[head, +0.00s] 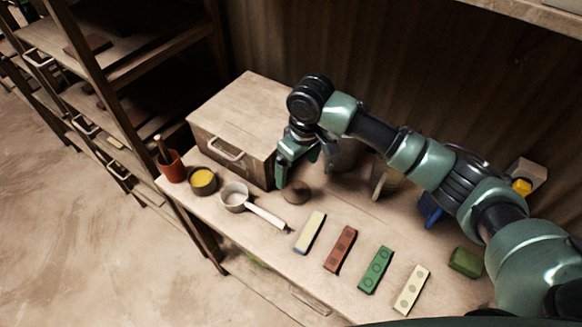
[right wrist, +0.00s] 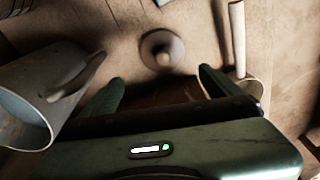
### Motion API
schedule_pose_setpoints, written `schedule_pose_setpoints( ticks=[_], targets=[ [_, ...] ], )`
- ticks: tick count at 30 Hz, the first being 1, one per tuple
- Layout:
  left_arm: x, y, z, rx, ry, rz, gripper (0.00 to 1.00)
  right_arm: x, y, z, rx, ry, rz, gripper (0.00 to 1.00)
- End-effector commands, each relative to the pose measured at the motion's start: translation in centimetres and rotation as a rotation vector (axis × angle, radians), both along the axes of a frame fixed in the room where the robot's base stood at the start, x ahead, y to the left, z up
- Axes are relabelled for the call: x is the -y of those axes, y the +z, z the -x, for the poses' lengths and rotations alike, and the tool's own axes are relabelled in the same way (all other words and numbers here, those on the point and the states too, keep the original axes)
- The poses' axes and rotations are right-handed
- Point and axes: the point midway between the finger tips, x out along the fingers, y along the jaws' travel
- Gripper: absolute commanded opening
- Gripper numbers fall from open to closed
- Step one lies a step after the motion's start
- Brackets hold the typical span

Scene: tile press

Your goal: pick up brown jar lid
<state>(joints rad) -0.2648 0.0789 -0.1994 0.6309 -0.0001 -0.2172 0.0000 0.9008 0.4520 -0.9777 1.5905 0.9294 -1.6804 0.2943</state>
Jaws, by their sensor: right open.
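The brown jar lid (head: 295,192) is a small round disc with a knob on top. It lies on the workbench in front of the wooden box's right end. My right gripper (head: 301,166) is just behind and above it, open and empty. In the right wrist view the lid (right wrist: 163,50) shows whole, beyond and roughly between the two spread fingertips of the gripper (right wrist: 161,76). The fingers do not appear to touch it. My left gripper is not in view.
A metal pitcher (right wrist: 50,100) is close beside one finger; a handled container (right wrist: 238,55) is close to the other. A white saucepan (head: 233,195) is left of the lid. Several coloured blocks, including a red one (head: 340,249), lie in front. The wooden box (head: 243,107) stands behind.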

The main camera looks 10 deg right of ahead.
Motion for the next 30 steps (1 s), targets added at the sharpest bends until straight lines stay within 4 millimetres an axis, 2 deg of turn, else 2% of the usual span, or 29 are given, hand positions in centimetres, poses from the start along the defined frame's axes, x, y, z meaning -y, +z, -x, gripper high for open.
schedule_pose_setpoints(
  ticks=[9,11,14,18,22,26,29,30],
  targets=[
    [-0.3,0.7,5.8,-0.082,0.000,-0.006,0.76,-0.1,-3.3,-0.1,-0.005,0.000,0.002,0.93],
    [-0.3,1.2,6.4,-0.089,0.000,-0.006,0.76,0.0,-4.2,-0.1,-0.004,-0.001,0.003,0.93],
    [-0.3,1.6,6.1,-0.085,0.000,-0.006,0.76,-0.1,-5.8,-0.2,-0.004,-0.001,0.003,0.93],
    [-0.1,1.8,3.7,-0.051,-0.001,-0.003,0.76,-0.2,-7.4,-0.3,-0.002,0.001,0.002,0.93],
    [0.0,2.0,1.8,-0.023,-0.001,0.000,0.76,-0.2,-7.7,-0.4,-0.001,0.002,0.001,0.93],
    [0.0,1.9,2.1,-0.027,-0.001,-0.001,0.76,-0.2,-7.7,-0.4,-0.001,0.002,0.001,0.93],
    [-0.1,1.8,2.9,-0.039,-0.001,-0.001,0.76,-0.2,-7.7,-0.4,-0.001,0.002,0.001,0.68],
    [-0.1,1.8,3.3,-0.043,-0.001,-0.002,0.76,-0.2,-7.7,-0.4,-0.001,0.001,0.001,0.57]
  ],
)
